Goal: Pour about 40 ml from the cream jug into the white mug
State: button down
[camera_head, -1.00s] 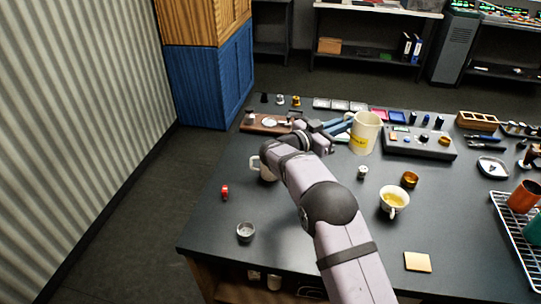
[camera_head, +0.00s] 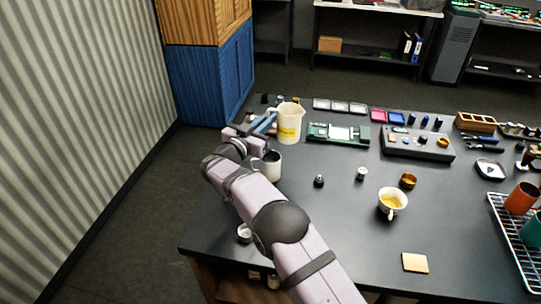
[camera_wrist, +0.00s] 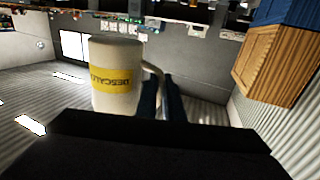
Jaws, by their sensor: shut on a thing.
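The cream jug (camera_head: 290,124) has a yellow label and looks upright near the table's back left; it shows large in the wrist view (camera_wrist: 115,80), with the label letters upside down. My gripper (camera_head: 268,121) is shut on the jug's handle, its blue fingers on either side of it in the wrist view (camera_wrist: 160,98). The white mug (camera_head: 274,166) stands on the table in front of and below the jug, partly hidden by my arm. The jug's contents are not visible, and I cannot tell its exact height above the table.
A white cup (camera_head: 393,201) with yellowish liquid stands right of centre. A green board (camera_head: 338,134) lies right of the jug. A small dark knob (camera_head: 319,181) and a light knob (camera_head: 361,174) stand mid-table. A wire rack (camera_head: 515,237) is at right. The front centre is mostly clear.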

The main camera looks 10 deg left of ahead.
jog(key=s+a+n+t+y+p, duration=0.1)
jog(key=s+a+n+y, duration=0.3)
jog(key=a, duration=1)
jog(key=shift+y, duration=0.9)
jog(key=f, duration=0.1)
jog(key=s+a+f, duration=0.1)
jog(key=f, duration=0.1)
jog(key=s+f, duration=0.1)
jog(key=f, duration=0.1)
jog(key=shift+s+a, duration=0.1)
jog(key=shift+a, duration=0.1)
jog(key=shift+d+r+m+p, duration=0.15)
jog(key=shift+d+m+p, duration=0.05)
jog(key=shift+m+p, duration=0.2)
